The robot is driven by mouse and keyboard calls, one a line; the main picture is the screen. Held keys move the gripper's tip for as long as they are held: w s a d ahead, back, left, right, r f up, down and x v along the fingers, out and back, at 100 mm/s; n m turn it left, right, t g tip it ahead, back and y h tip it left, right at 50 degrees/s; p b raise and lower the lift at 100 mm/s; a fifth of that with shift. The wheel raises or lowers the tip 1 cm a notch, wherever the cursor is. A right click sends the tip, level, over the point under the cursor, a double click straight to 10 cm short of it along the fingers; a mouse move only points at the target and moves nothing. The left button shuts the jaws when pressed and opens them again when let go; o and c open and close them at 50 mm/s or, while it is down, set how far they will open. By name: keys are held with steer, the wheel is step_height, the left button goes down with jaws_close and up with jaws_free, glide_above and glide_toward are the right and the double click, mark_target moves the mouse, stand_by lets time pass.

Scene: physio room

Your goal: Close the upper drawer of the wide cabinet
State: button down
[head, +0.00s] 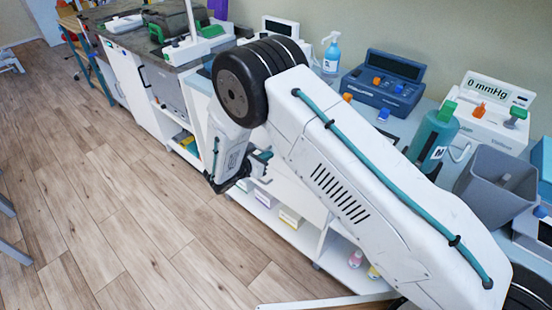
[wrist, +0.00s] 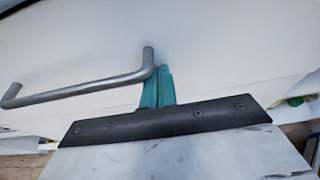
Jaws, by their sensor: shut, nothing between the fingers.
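In the wrist view a plain white front (wrist: 230,50) fills most of the picture, with a grey bar handle (wrist: 80,92) on it. My gripper (wrist: 158,72) is shut and empty, its teal fingers just beside the handle's right end. The fingertips are at or very near the white front; I cannot tell whether they touch it. In the head view my gripper (head: 264,158) is at the front of the white unit (head: 300,185). My arm covers much of that unit, so how far the upper drawer stands out cannot be told.
Shelves below hold small boxes (head: 290,217) and bottles (head: 355,258). The worktop carries a blue device (head: 383,82), a spray bottle (head: 332,55), a teal bottle (head: 432,138) and a grey bin (head: 497,183). The wooden floor (head: 130,210) at left is clear.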

steer(key=shift+w+d, duration=0.25)
steer(key=shift+w, duration=0.05)
steer(key=shift+d+r, duration=0.15)
steer(key=shift+d, duration=0.05)
steer(key=shift+a, duration=0.1)
steer(key=f+v, duration=0.1)
steer(key=v, duration=1.3)
steer(key=shift+s+a+f, duration=0.25)
steer(key=shift+a+f, duration=0.05)
steer(key=shift+a, duration=0.05)
